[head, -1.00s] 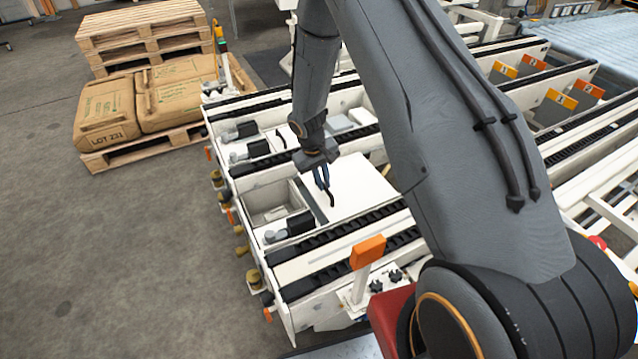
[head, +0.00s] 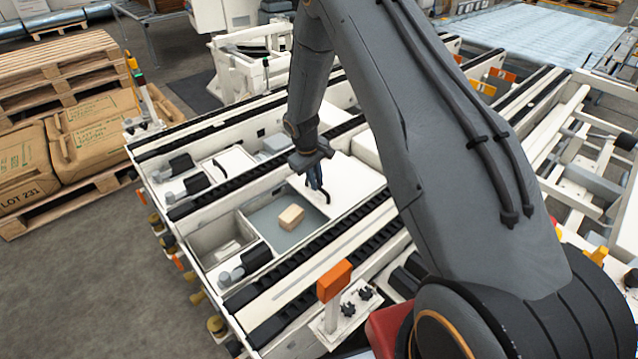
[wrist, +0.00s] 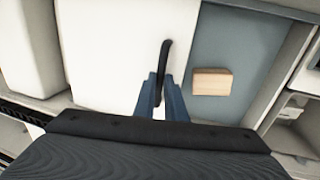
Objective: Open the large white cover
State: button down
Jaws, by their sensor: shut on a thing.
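The large white cover (head: 350,188) lies flat between the dark rails, to the right of a grey-floored bay (head: 284,222). A curved black handle (wrist: 163,62) stands at the cover's edge beside the bay. My gripper (head: 318,188) points down over the cover and is shut on the handle. In the wrist view my blue fingers (wrist: 162,98) sit on both sides of the handle's lower end. A tan block (head: 291,217) lies in the uncovered bay; it also shows in the wrist view (wrist: 212,82).
A smaller white cover with a black handle (head: 228,165) lies in the row behind. An orange-topped post (head: 334,280) stands in front. Pallets with brown sacks (head: 95,130) stand at the left. A small open bin (head: 222,240) adjoins the grey bay.

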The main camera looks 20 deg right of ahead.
jog(key=c, duration=1.8)
grip_release()
jog(key=shift+r, duration=0.1)
jog(key=r, duration=0.2)
jog(key=a+r, duration=0.1)
jog(key=r, duration=0.4)
jog(key=shift+s+a+r, duration=0.2)
jog(key=shift+s+r, duration=0.05)
jog(key=shift+s, duration=0.05)
jog(key=shift+d, duration=0.1)
